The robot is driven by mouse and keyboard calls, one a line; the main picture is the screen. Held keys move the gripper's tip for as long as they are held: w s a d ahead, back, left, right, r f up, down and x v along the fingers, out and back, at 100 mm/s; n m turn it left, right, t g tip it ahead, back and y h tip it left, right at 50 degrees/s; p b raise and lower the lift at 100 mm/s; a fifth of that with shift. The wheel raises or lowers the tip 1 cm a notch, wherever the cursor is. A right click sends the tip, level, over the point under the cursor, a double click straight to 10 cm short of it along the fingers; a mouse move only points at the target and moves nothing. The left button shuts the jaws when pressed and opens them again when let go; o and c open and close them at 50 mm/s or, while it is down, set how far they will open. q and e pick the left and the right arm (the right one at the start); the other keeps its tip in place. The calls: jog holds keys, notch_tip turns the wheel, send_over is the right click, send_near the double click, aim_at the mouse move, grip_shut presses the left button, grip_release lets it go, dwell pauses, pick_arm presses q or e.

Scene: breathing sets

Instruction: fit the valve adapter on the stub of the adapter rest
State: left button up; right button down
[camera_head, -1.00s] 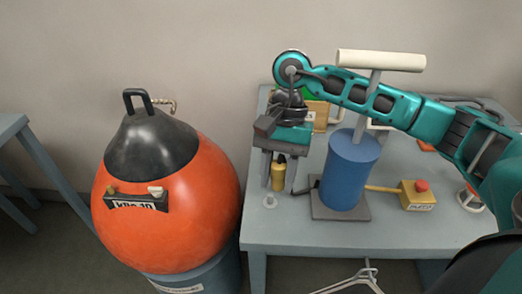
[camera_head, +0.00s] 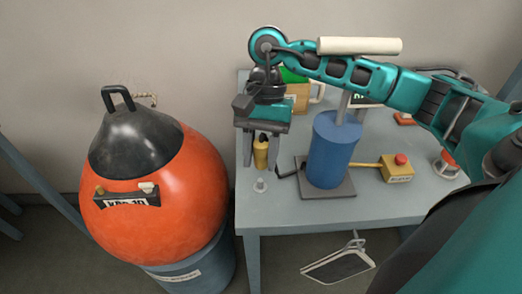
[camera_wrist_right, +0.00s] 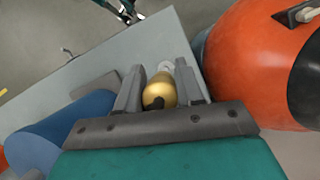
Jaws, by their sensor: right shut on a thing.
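The valve adapter is a small yellow-gold piece with a dark top (camera_head: 261,154). My right gripper (camera_head: 260,162), pointing down, is shut on it over the table's left part. In the right wrist view the adapter (camera_wrist_right: 159,92) sits between the two grey fingers. The adapter rest (camera_head: 260,186) is a small pale stub on a round foot near the table's front left corner. In the head view the adapter shows above it, with a gap between them. In the wrist view the rest (camera_wrist_right: 166,66) shows partly behind the adapter.
A blue cylinder pump with a white T-handle (camera_head: 331,150) stands right of the gripper on a grey base. A yellow box with a red button (camera_head: 397,168) is farther right. A large orange buoy-like vessel (camera_head: 150,205) stands left of the table.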

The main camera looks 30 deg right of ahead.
aim_at(259, 168)
jog(key=shift+w+a+f+b, duration=0.1)
jog(key=shift+w+f+b, duration=0.05)
jog(key=shift+b, duration=0.15)
jog(key=shift+s+a+f+b, duration=0.25)
jog(key=shift+f+b, duration=0.1)
jog(key=shift+f, duration=0.3)
jog(key=shift+d+f+b, duration=0.1)
jog(key=shift+f+b, duration=0.35)
jog(key=shift+f, duration=0.65)
jog(key=shift+b, duration=0.35)
jog(key=shift+b, duration=0.35)
